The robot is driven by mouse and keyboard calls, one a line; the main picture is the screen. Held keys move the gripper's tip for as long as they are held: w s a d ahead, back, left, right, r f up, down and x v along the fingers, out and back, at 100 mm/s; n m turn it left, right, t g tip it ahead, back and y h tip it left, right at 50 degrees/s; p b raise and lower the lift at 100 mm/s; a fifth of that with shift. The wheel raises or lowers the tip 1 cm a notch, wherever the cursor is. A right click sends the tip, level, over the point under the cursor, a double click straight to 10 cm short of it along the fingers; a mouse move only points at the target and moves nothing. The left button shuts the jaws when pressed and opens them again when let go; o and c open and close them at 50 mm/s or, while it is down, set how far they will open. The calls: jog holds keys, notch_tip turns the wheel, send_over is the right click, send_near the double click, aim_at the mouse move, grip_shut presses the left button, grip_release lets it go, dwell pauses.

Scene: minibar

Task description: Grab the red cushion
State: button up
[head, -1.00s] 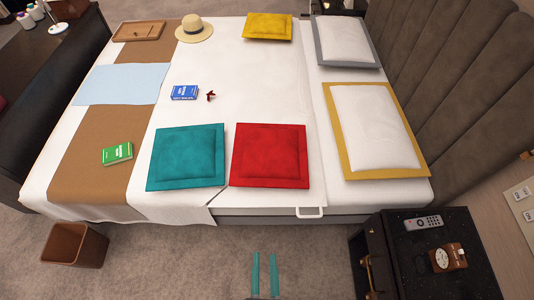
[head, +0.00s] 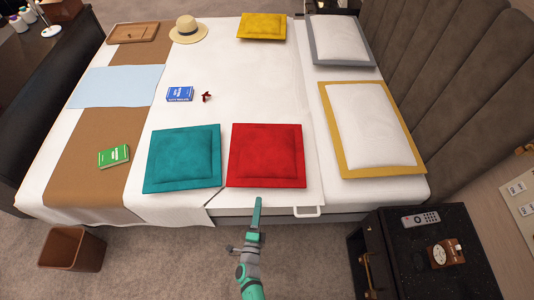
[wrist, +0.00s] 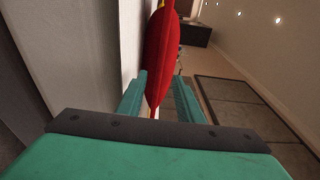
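The red cushion (head: 267,156) lies flat on the white bed at its near edge, beside the teal cushion (head: 185,158). My gripper (head: 258,200) is just short of the red cushion's near edge in the head view, its fingers one above the other. In the wrist view the red cushion (wrist: 162,45) is seen edge-on, straight ahead. Its edge lines up with the gap between the two spread teal fingers of my gripper (wrist: 160,78). The gripper is open and holds nothing. I cannot tell whether the fingertips overlap the cushion's border.
A black bedside table (head: 397,252) with a remote (head: 421,219) stands at the right. A brown bin (head: 73,250) is on the floor at the left. A white handle-like loop (head: 306,211) sticks out at the bed edge. A yellow-bordered pillow (head: 372,125) lies right of the red cushion.

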aim_at(262, 185)
jog(key=w, duration=0.3)
jog(key=w+d, duration=0.1)
jog(key=w, duration=0.5)
jog(key=shift+w+d+r, duration=0.1)
jog(key=shift+w+d, duration=0.2)
jog(key=shift+d, duration=0.05)
grip_shut()
